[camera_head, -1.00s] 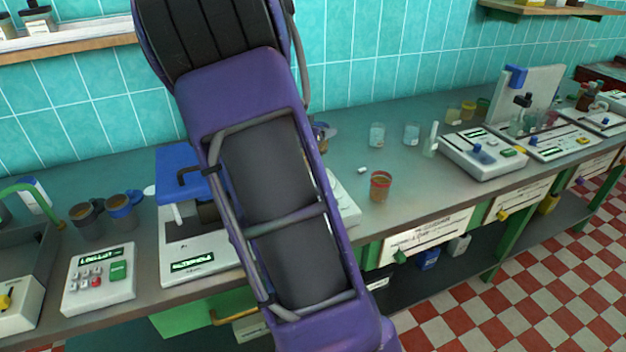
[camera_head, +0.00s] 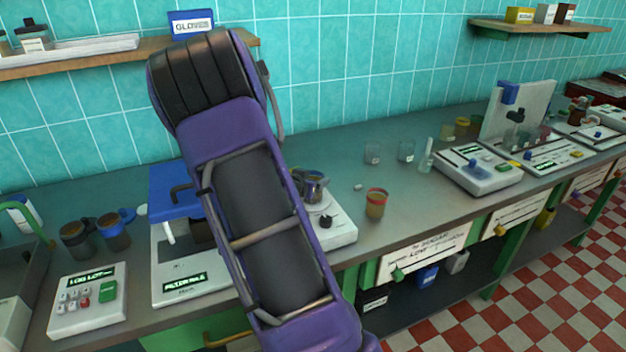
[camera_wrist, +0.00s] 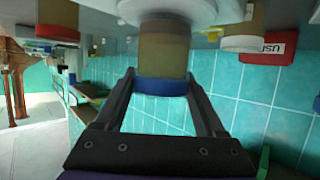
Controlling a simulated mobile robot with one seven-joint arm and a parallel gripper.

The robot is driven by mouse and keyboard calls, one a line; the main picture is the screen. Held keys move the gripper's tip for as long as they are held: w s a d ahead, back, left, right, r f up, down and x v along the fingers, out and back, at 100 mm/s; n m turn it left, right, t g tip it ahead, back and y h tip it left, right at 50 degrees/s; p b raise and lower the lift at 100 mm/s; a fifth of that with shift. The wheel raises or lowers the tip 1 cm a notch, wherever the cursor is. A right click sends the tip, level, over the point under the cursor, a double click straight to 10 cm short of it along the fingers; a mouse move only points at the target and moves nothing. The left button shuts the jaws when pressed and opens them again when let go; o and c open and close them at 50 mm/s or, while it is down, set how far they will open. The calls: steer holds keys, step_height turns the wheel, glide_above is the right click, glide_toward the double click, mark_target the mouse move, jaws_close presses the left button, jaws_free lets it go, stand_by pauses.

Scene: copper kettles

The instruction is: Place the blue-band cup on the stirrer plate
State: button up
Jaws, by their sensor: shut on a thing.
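The blue-band cup (camera_wrist: 162,58) holds brown contents and shows its blue band near the rim in the wrist view, which is upside down. My gripper (camera_wrist: 160,80) is shut around it at the band. The stirrer plate (camera_wrist: 205,10), white with a round top disc, is at the cup's base; I cannot tell if they touch. In the head view the stirrer plate (camera_head: 340,228), with a black knob, is partly hidden behind my purple arm. The cup (camera_head: 314,190) shows just above it beside my arm, and most of my gripper is hidden.
A red-band cup (camera_head: 376,203) stands right of the plate, with clear glasses (camera_head: 372,152) behind. A blue-topped filter machine (camera_head: 180,285) is close on the left, and dark cups (camera_head: 114,234) stand further left. The counter between the red-band cup and the instruments is fairly clear.

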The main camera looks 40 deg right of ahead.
steer(key=shift+f, duration=0.2)
steer(key=o, duration=1.5)
steer(key=shift+r, duration=0.1)
steer(key=shift+r, duration=0.1)
steer(key=shift+r, duration=0.15)
steer(key=p+v, duration=0.1)
steer(key=v, duration=1.1)
steer(key=shift+p, duration=0.3)
